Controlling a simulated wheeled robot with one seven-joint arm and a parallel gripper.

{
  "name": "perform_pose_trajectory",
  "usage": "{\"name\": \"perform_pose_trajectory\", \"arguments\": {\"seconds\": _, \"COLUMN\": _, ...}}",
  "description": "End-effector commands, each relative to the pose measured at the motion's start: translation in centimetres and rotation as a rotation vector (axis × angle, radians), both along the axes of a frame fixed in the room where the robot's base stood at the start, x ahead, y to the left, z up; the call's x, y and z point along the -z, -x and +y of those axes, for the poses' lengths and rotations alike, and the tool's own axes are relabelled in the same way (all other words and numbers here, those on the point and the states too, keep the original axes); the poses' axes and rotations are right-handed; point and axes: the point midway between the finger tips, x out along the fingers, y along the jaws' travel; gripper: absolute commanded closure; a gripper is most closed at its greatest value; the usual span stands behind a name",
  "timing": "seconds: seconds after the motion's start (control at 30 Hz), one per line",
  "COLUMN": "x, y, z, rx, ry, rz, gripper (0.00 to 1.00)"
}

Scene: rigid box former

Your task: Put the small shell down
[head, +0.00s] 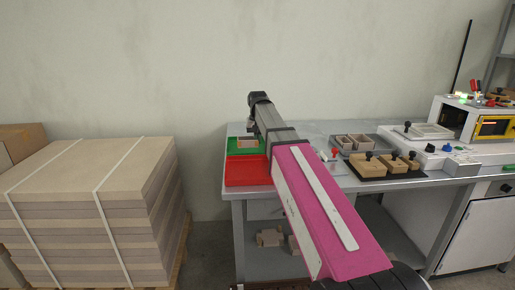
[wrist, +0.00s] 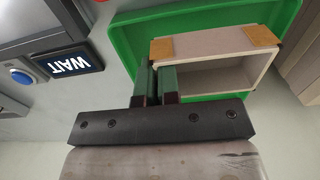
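The small shell (wrist: 215,62) is an open, pale box with brown tape patches at its corners. In the wrist view it is over the green tray (wrist: 122,45), with its open side facing the camera. My gripper (wrist: 157,80) has its two green-padded fingers close together on either side of the shell's left wall, apparently shut on it. In the head view the shell (head: 248,145) shows at the green tray (head: 234,143), below the end of my arm. My fingertips are hidden there. I cannot tell whether the shell's underside touches the tray.
A red tray (head: 246,172) lies in front of the green one on the workbench. Grey and black trays (head: 369,178) with parts are to the right. A WAIT display (wrist: 70,62) and blue button (wrist: 22,77) are left in the wrist view. Stacked board (head: 95,200) stands left.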

Motion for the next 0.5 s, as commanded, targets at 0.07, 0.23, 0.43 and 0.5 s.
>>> {"name": "perform_pose_trajectory", "arguments": {"seconds": 0.07, "x": 0.6, "y": 0.1, "z": 0.0, "rx": 0.000, "ry": 0.000, "rz": 0.001, "gripper": 1.00}}
{"name": "perform_pose_trajectory", "arguments": {"seconds": 0.23, "x": 2.9, "y": 0.1, "z": 0.0, "rx": 0.000, "ry": 0.000, "rz": 0.002, "gripper": 1.00}}
{"name": "perform_pose_trajectory", "arguments": {"seconds": 0.43, "x": 3.9, "y": 0.1, "z": 0.0, "rx": 0.000, "ry": 0.000, "rz": -0.001, "gripper": 1.00}}
{"name": "perform_pose_trajectory", "arguments": {"seconds": 0.5, "x": 3.8, "y": 0.0, "z": 0.0, "rx": 0.000, "ry": 0.000, "rz": -0.001, "gripper": 1.00}}
